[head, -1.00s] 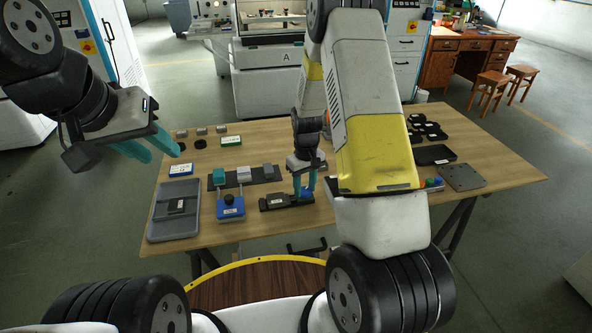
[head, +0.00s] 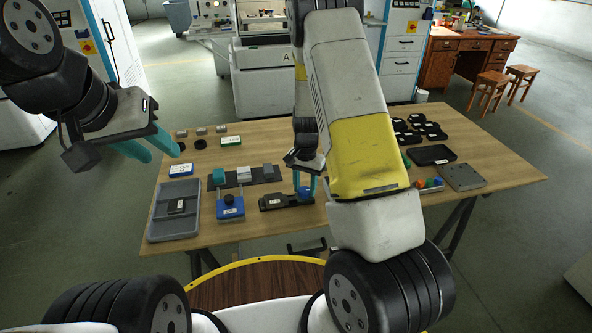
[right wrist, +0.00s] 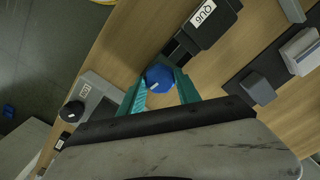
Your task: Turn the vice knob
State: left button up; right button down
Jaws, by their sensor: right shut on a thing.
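The dark vice (head: 274,202) lies near the front edge of the wooden table in the head view. Its blue knob (right wrist: 159,77) is at one end and shows a white mark in the right wrist view. The vice body (right wrist: 205,25) there bears a white label. My right gripper (right wrist: 160,90) is shut on the knob, with its teal fingers on either side. In the head view my right gripper (head: 305,186) points down at the vice's right end. My left gripper (head: 160,150) is open and empty, in the air past the table's left side.
A grey tray (head: 155,222) and a blue device (head: 231,214) stand left of the vice. A dark strip (head: 262,180) with several blocks lies behind it. Black parts and a plate (head: 462,177) lie to the right.

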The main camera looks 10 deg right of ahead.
aim_at(305, 190)
jog(key=m, duration=0.5)
jog(key=shift+m, duration=2.4)
jog(key=c, duration=0.9)
grip_release()
jog(key=shift+o, duration=0.2)
notch_tip(305, 190, up, 7)
jog(key=shift+r, duration=0.4)
